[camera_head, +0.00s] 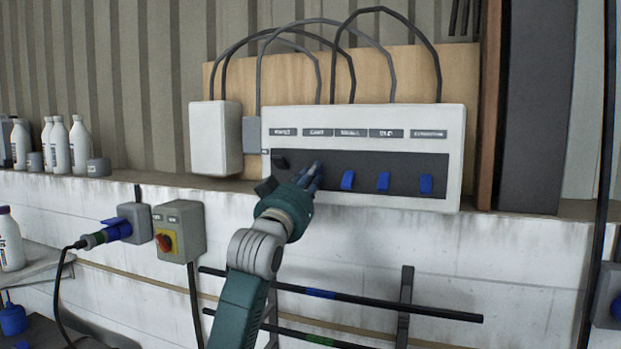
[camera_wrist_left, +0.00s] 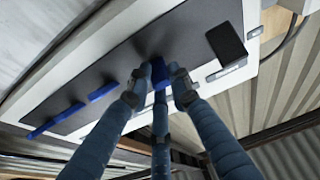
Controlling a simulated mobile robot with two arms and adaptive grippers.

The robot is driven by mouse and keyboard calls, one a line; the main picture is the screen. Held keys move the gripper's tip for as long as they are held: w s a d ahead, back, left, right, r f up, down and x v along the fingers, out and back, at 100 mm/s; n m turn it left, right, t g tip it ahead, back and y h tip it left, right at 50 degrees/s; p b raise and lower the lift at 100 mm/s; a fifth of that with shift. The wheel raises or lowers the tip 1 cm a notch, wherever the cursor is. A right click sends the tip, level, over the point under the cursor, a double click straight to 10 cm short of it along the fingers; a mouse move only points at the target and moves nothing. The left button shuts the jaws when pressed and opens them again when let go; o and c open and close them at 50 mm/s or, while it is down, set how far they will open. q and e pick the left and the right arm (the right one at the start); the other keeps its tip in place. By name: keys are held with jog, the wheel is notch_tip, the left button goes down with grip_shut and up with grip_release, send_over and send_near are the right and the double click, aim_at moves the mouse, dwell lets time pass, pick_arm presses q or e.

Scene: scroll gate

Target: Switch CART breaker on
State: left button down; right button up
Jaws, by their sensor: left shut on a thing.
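The white breaker panel (camera_head: 455,150) is on a wooden board on the wall, with a dark strip of switches under a row of labels. The second label reads CART (camera_head: 318,132). My left gripper (camera_head: 312,173) is below that label and hides most of the CART breaker in the head view. In the left wrist view its fingers are shut around a blue switch, the CART breaker (camera_wrist_left: 159,73), against the dark strip. Whether this switch is up or down cannot be told. My right gripper is not in view.
A black switch (camera_head: 281,162) is left of my gripper. Blue switches (camera_head: 347,180), (camera_head: 383,182) and (camera_head: 426,185) are to its right. A grey box with a red knob (camera_head: 165,242) is on the wall lower left. White bottles (camera_head: 79,145) stand on the ledge at left.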

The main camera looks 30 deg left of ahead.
pick_arm(q)
jog(key=shift+s+a+r+g, duration=0.1)
jog(key=shift+s+r+g, duration=0.05)
jog(key=shift+r+g, duration=0.55)
jog(key=shift+s+a+r+g, duration=0.1)
jog(key=shift+r+g, duration=0.5)
jog(key=shift+r, duration=0.2)
jog(key=shift+w+r+g+h, duration=0.2)
jog(key=shift+r+g+h, duration=0.1)
jog(key=shift+g, duration=0.5)
jog(key=shift+w+r+g+h, duration=0.2)
jog(key=shift+r+g+h, duration=0.1)
jog(key=shift+g, duration=0.5)
jog(key=c, duration=1.6)
grip_release()
jog(key=shift+w, duration=0.1)
jog(key=shift+f, duration=0.15)
jog(key=shift+d, duration=0.1)
jog(key=shift+s+d, duration=0.1)
jog(key=shift+s, duration=0.25)
jog(key=v, duration=1.1)
jog(key=shift+s+r, duration=0.1)
jog(key=shift+r, duration=0.2)
